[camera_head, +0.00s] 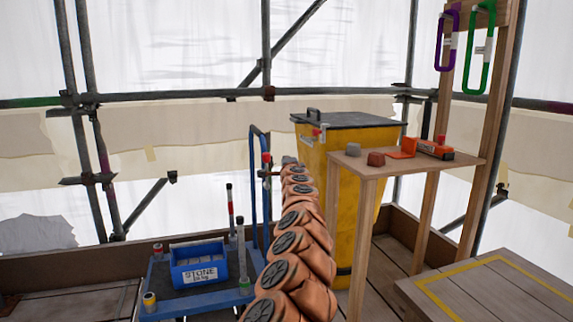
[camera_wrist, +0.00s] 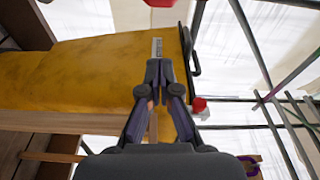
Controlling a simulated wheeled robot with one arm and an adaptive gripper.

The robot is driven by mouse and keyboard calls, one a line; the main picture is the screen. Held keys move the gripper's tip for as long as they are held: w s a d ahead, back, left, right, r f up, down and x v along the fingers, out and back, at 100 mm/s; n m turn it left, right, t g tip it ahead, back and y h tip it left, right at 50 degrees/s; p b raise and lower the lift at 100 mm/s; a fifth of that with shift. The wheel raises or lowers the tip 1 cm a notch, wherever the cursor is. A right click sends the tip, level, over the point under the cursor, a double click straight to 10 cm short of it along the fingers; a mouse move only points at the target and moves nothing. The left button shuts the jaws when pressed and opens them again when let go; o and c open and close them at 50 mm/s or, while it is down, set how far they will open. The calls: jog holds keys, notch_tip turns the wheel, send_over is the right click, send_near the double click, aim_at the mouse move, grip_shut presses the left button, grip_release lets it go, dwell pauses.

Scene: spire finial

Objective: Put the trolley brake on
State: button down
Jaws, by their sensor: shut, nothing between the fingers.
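The blue trolley (camera_head: 165,300) stands at the lower left of the head view, with a tall blue push handle (camera_head: 254,185) at its right. A small red-topped part (camera_head: 266,158) shows on the handle near its upper end; I cannot tell whether it is the brake. Upright rods, one with red and dark bands (camera_head: 230,205) and one grey (camera_head: 241,250), stand on the deck. My gripper is shut and empty in the wrist view (camera_wrist: 159,68), in front of the yellow bin. In the head view my arm mostly hides it, beside the handle top.
A blue tub labelled STONE (camera_head: 200,266) sits on the trolley. The tall yellow bin (camera_head: 345,190) with a dark lid stands behind my arm. A wooden shelf (camera_head: 400,163) holds small grey, red and orange items. Scaffold poles (camera_head: 266,60) surround the deck.

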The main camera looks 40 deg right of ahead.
jog(key=shift+b+v, duration=1.9)
jog(key=shift+a+r, duration=0.15)
